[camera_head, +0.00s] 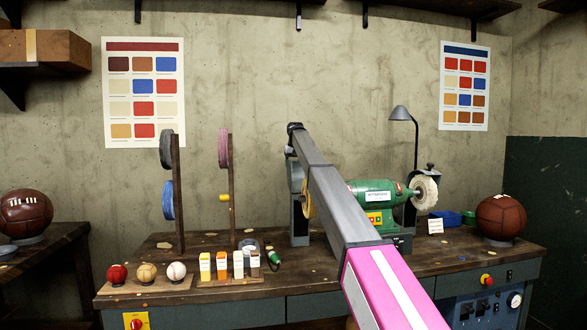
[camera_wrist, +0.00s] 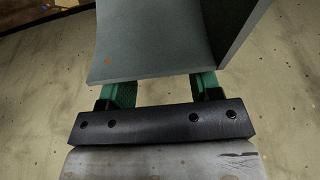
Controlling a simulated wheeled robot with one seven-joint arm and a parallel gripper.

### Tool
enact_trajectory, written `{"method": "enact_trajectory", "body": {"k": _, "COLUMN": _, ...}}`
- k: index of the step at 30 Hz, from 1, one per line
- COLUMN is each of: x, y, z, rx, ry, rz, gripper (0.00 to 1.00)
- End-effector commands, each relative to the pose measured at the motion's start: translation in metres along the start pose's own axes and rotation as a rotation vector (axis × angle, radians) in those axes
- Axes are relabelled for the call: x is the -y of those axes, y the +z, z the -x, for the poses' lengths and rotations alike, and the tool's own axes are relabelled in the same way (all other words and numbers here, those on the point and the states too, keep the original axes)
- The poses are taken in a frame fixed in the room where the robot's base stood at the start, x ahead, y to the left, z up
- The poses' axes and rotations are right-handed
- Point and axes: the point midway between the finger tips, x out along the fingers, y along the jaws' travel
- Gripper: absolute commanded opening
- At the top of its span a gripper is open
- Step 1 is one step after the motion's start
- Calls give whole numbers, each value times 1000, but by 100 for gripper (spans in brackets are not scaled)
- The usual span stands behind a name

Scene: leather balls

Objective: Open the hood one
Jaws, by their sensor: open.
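The green buffing machine (camera_head: 375,194) stands on the workbench, with a pale buffing wheel (camera_head: 426,190) at its right end. A yellowish wheel (camera_head: 307,198) and a grey housing (camera_head: 299,222), which looks like a hood, show at its left end, partly behind my arm. In the wrist view a grey panel (camera_wrist: 150,45), likely the hood, fills the upper middle. My gripper (camera_wrist: 162,88) is open, its two green fingers reaching up to the panel's lower edge. Their tips are hidden by the panel, so contact cannot be told. In the head view my arm hides the gripper.
On the bench (camera_head: 190,292), small balls (camera_head: 146,272) and several labelled bars (camera_head: 222,265) stand at the front left. Wheels hang on upright posts (camera_head: 178,195) behind them. A desk lamp (camera_head: 401,114) stands behind the machine. A brown leather ball (camera_head: 500,217) sits at the right end.

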Motion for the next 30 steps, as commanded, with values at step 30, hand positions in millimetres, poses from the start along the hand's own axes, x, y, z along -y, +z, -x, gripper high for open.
{"method": "enact_trajectory", "body": {"k": 30, "x": 0, "y": -1, "z": 87, "rx": 1, "ry": 0, "rz": 0, "gripper": 58}}
